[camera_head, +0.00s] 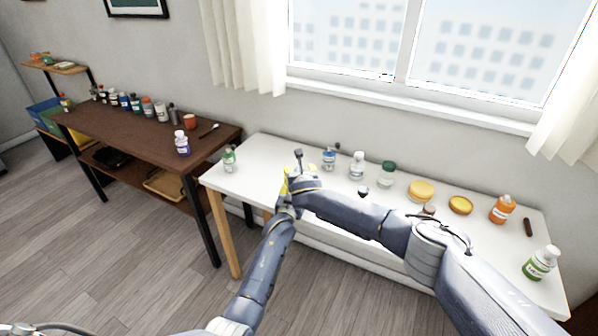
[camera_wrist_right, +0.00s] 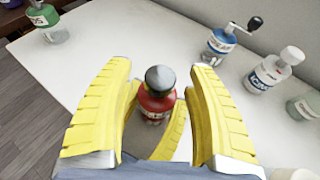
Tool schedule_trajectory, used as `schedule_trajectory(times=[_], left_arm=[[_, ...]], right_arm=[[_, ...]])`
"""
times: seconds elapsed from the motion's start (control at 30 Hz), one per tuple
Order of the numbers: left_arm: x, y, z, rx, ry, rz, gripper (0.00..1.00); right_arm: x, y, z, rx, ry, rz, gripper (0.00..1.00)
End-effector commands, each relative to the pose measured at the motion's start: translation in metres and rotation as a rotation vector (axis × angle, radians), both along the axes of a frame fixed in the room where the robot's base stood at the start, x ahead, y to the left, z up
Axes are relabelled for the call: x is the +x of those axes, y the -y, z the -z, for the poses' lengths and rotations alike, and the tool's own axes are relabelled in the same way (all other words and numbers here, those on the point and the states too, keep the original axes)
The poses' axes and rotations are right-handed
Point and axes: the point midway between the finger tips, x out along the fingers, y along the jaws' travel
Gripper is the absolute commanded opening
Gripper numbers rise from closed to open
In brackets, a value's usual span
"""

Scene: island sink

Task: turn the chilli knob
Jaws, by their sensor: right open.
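A red bottle (camera_wrist_right: 154,106) with a rounded dark grey knob (camera_wrist_right: 160,78) shows in the right wrist view; its label is only partly readable. It is between the yellow fingers of my right gripper (camera_wrist_right: 158,80), which are open and apart from the knob. Smaller yellow fingers of my left gripper (camera_wrist_right: 153,110) lie against both sides of the bottle, below the knob. In the head view my right gripper (camera_head: 291,181) and left gripper (camera_head: 285,192) meet over the white table's left part, and the arms hide the bottle there.
The white table (camera_head: 262,150) also bears a green-labelled bottle (camera_head: 229,158), a blue crank-topped jar (camera_head: 329,158), a white-capped bottle (camera_head: 357,166) and yellow-lidded jars (camera_head: 421,190) further right. Table surface around the grippers is clear. A brown table (camera_head: 140,138) with several bottles stands left.

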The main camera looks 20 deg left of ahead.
Motion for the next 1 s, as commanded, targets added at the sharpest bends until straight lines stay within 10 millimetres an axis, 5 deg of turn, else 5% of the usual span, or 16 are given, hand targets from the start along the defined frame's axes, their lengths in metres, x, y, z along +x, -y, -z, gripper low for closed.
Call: schedule_trajectory(times=[0.63,1.0], left_arm=[[0.0000,0.0001,0.0002,0.000,0.000,0.000,0.16],[0.0000,0.0001,0.0001,0.000,0.000,0.000,0.16]], right_arm=[[0.0082,-0.0028,0.0032,0.000,0.001,0.000,0.58],[0.0082,-0.0027,0.0032,0.000,0.001,0.000,0.15]])
